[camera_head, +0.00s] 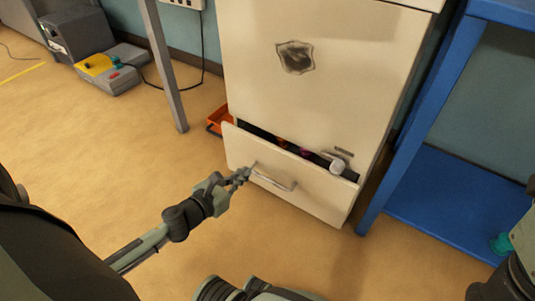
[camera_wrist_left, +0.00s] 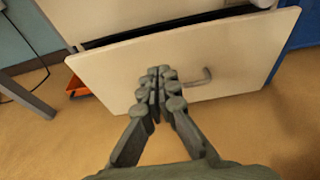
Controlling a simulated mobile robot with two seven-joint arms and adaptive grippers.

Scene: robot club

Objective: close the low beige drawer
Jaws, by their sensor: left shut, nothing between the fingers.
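The low beige drawer (camera_head: 315,199) is at the bottom of a beige cabinet (camera_head: 315,75) and stands partly open, with a dark gap above its front. A few small items show in the gap, including a pale rounded one (camera_head: 338,165). Its metal handle (camera_head: 272,179) is a bar on the front. My left gripper (camera_head: 245,173) is shut and empty, just in front of the drawer, at the left end of the handle. In the left wrist view its closed fingers (camera_wrist_left: 160,88) overlap the drawer front (camera_wrist_left: 225,62), left of the handle (camera_wrist_left: 200,78); contact cannot be told. My right gripper is not in view.
A blue shelf unit (camera_head: 430,185) stands close on the right of the cabinet. An orange tray (camera_head: 216,120) lies on the floor at the cabinet's left, near a grey table leg (camera_head: 165,70). The floor in front of the drawer is clear.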

